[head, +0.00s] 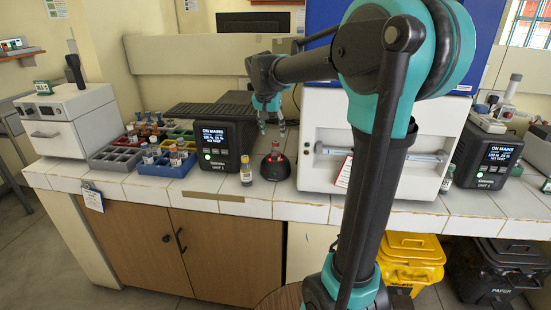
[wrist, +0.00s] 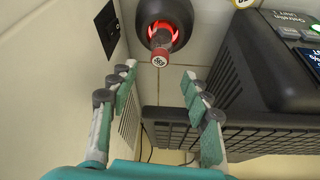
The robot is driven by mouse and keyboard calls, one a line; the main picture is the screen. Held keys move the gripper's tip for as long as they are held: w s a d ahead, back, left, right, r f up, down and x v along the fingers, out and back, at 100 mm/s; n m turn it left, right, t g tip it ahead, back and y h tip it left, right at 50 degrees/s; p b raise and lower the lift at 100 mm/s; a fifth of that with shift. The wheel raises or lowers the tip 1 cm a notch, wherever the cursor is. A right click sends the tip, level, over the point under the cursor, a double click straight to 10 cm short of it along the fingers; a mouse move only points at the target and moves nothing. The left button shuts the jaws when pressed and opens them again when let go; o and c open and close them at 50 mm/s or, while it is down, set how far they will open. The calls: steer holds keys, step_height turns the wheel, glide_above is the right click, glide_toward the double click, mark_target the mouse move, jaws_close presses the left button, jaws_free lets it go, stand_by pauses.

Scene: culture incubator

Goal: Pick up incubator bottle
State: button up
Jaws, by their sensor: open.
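A small bottle with a red cap (wrist: 160,58) stands in a round black holder (wrist: 178,12) with a glowing red ring. In the head view the round black holder (head: 276,167) sits on the white tiled counter, with the red-capped bottle (head: 276,150) rising from it. My gripper (head: 272,127) is open and empty, pointing down above and behind the holder. In the wrist view the gripper's fingers (wrist: 160,76) are spread, one on each side below the cap in the picture, apart from it. I cannot tell which bottle is the incubator bottle.
Another small bottle (head: 246,171) stands left of the holder, near the counter front. A black display unit (head: 214,146) is further left, beside coloured racks (head: 168,165) with several bottles. A white box-shaped appliance (head: 316,165) stands close on the right.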

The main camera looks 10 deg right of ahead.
mark_target(275, 142)
steer(key=shift+x, duration=3.3)
steer(key=shift+c, duration=0.6)
jaws_close()
